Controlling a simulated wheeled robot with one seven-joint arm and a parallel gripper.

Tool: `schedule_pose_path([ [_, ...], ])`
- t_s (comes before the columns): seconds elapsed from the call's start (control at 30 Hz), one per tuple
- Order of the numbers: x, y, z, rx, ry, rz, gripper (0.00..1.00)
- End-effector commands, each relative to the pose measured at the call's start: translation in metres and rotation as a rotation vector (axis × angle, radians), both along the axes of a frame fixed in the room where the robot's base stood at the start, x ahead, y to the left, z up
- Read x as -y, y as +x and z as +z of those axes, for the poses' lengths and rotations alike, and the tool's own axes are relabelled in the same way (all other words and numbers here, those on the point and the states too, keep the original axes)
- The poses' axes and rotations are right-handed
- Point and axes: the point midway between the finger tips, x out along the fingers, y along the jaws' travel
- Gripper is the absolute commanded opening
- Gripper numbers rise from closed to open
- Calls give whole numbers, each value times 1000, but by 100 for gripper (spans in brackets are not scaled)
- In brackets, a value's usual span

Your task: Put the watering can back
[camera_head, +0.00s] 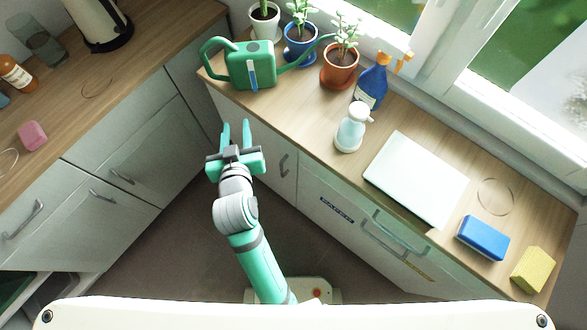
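A green watering can (252,70) stands upright on the left end of the wooden counter under the window. Its handle loops out to the left and its spout points right, toward the potted plants. A blue strip shows on its front. My gripper (236,127) is below the can in the picture, in front of the counter's edge and apart from the can. Its two teal fingers are spread with nothing between them.
Potted plants in white (264,22), blue (300,44) and terracotta (339,68) pots stand close to the spout. A blue spray bottle (371,88), soap dispenser (352,130), white board (416,178), blue sponge (482,238) and yellow sponge (532,270) occupy the counter. A ring outline (495,196) marks bare counter.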

Motion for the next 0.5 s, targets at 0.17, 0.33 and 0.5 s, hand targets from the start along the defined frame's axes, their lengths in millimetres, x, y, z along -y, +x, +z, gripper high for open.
schedule_pose_path([
  [0.17,33,-38,-38,2,5,5,32],
  [0.33,60,-79,-60,15,22,-1,32],
  [0.5,87,-125,-72,34,44,-26,32],
])
